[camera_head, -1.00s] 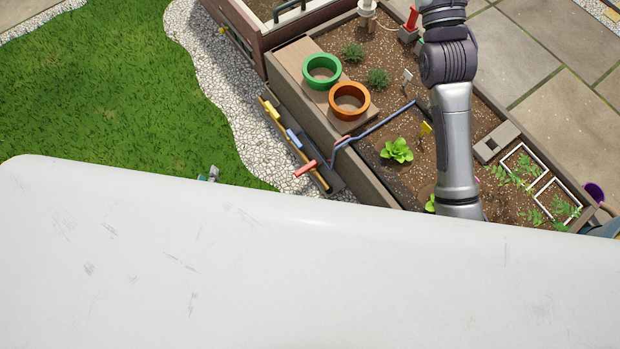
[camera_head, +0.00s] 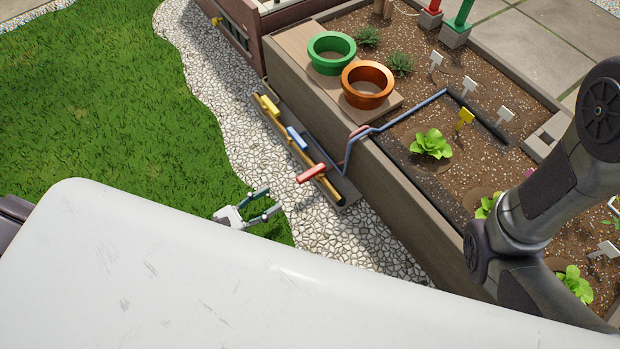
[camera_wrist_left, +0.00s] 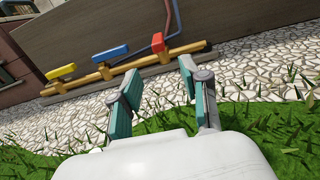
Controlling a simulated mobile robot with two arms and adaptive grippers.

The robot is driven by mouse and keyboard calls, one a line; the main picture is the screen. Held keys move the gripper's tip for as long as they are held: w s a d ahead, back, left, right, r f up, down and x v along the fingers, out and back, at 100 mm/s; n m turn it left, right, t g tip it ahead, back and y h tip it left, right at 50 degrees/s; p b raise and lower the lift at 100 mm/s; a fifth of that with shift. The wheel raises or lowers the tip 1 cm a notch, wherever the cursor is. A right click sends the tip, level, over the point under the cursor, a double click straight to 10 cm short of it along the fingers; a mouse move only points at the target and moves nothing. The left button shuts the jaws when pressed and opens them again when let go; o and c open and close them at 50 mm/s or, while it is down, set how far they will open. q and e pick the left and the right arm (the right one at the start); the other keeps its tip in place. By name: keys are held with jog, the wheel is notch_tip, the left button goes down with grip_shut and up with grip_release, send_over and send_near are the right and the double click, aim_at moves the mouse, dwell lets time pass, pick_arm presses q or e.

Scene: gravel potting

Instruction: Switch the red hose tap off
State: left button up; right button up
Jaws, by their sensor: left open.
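The red tap handle (camera_head: 311,173) sits at the near end of a yellow pipe low beside the planter wall. It lies across the pipe; the blue handle (camera_head: 297,138) and yellow handle (camera_head: 270,106) lie roughly along it. My left gripper (camera_head: 273,199) is open and empty, to the lower left of the red handle and apart from it. In the left wrist view the red handle (camera_wrist_left: 161,57) shows ahead between and beyond the spread fingers (camera_wrist_left: 160,78). My right gripper is not in view; a dark arm crosses the right side of the head view.
The wooden planter (camera_head: 385,200) stands right behind the pipe. Gravel (camera_head: 215,105) and grass (camera_head: 90,100) are open.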

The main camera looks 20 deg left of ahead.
aim_at(308, 176)
pick_arm(q)
jog(key=b+x, duration=0.4)
jog(key=x, duration=0.7)
jog(key=shift+w+d, duration=0.1)
jog(key=shift+w+d+b, duration=0.35)
jog(key=shift+w+d, duration=0.05)
jog(key=shift+w, duration=0.15)
grip_shut()
